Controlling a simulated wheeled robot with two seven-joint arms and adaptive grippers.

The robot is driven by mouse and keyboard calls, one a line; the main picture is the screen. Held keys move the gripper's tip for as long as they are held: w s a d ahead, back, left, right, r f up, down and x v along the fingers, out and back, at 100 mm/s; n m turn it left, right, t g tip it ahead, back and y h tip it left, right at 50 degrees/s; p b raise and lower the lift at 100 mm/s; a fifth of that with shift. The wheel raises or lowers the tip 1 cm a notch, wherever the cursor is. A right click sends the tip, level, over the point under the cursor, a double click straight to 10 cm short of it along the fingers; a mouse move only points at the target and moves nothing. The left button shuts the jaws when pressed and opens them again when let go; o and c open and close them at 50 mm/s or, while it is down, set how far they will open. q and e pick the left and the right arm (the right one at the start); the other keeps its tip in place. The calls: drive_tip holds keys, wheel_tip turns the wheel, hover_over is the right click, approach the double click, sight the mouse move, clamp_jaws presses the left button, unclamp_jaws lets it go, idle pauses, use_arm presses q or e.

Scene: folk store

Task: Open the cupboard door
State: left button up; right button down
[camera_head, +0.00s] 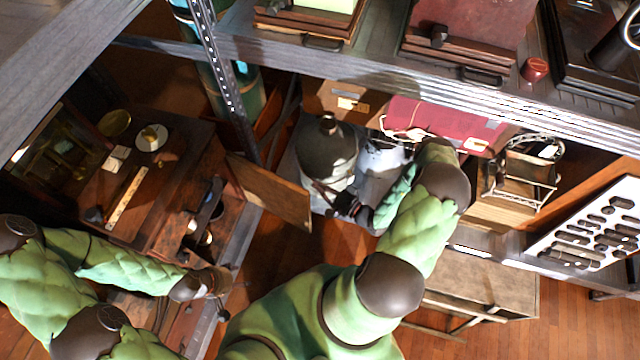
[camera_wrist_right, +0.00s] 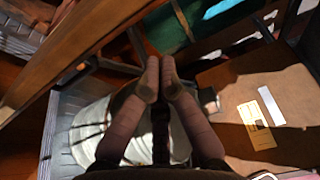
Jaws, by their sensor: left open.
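The dark wooden cupboard (camera_head: 170,215) stands at the left in the head view. A wooden panel that looks like its door (camera_head: 275,192) stands swung out to the right from its back corner. Part of the interior shows, with small pale items inside. My right gripper (camera_head: 348,207) is to the right of the panel's free edge, apart from it. In the right wrist view, its two fingers (camera_wrist_right: 161,78) come together at the tips with nothing seen between them. My left gripper (camera_head: 222,295) is open and empty in front of the cupboard, low in the view.
A large dark jar (camera_head: 326,148) and a metal pot (camera_head: 382,158) stand behind my right gripper. A red case (camera_head: 440,122) lies beyond. A metal shelf post (camera_head: 220,75) and beam cross above. Wooden floor (camera_head: 290,245) is clear in front of the panel.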

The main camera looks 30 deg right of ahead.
drive_tip(key=shift+s, duration=0.1)
drive_tip(key=v, duration=1.1)
drive_tip(key=shift+s+d, duration=0.2)
drive_tip(key=shift+s, duration=0.15)
